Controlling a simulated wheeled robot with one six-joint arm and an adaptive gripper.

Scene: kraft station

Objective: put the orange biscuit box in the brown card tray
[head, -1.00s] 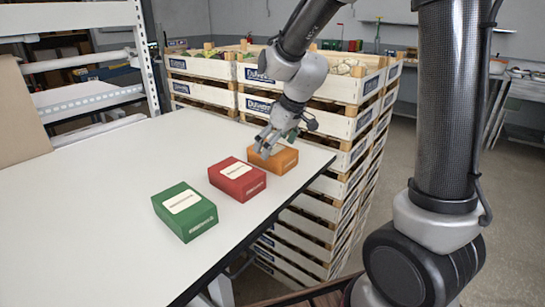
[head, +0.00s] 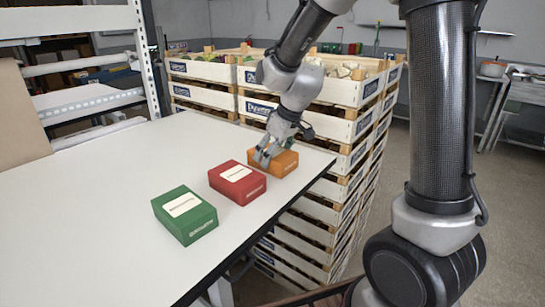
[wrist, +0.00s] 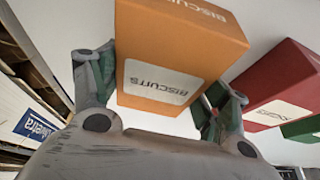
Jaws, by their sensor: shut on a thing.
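The orange biscuit box (head: 286,162) is at the far right end of the white table, beside the red box. My gripper (head: 263,160) is over it, partly hiding it in the head view. In the wrist view, my gripper's fingers (wrist: 160,92) are on either side of the orange box (wrist: 175,45), shut on it. The box appears to rest on the tabletop.
A red box (head: 237,183) and a green box (head: 185,215) lie on the white table (head: 100,215). Stacked wooden crates (head: 330,190) stand close behind and right of the table. The table's left and middle are clear. A brown edge (head: 310,295) shows at the bottom.

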